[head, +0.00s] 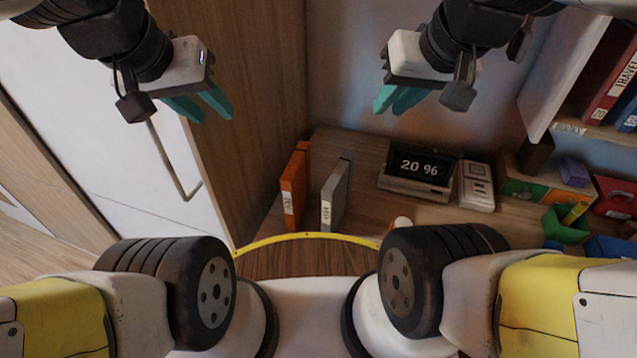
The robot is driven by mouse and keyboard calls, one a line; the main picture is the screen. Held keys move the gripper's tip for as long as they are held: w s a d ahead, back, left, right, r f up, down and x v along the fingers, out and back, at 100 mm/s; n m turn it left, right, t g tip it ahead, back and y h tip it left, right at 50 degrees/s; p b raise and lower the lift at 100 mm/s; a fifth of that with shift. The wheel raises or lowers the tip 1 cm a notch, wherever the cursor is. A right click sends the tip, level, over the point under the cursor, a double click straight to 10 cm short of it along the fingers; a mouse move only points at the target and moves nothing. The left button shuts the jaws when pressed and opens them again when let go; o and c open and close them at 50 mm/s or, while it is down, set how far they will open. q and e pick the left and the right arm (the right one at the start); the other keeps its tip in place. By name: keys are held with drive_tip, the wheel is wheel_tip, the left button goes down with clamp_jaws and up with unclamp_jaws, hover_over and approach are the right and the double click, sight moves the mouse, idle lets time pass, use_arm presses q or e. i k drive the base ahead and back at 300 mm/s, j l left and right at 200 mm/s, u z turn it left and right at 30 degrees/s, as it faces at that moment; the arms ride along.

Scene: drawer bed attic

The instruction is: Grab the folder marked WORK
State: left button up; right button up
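Two upright folders stand on the wooden desk: an orange folder (295,186) and a grey folder (337,194) to its right. Each has a small label low on its spine, too small to read with certainty. I cannot tell which folder is marked WORK. My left gripper (211,115) hangs at the upper left, with its teal fingers apart and empty. My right gripper (390,108) hangs at the upper middle, above and right of the folders, with its teal fingers apart and empty. Neither gripper touches a folder.
A display reading 20 % (419,167) and a white device (477,187) stand right of the folders. A shelf at the right holds a red TRAVEL binder (617,75). A green holder (567,225) stands at the right. A wooden panel (250,100) rises left of the desk.

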sight(336, 190)
drive_tip(key=k+j+z, duration=0.3)
drive_tip(key=j, duration=0.25)
drive_tip(key=k+j+z, duration=0.2)
drive_tip(key=k+j, duration=0.15)
drive_tip(key=j+z, duration=0.25)
drive_tip(key=j, duration=0.5)
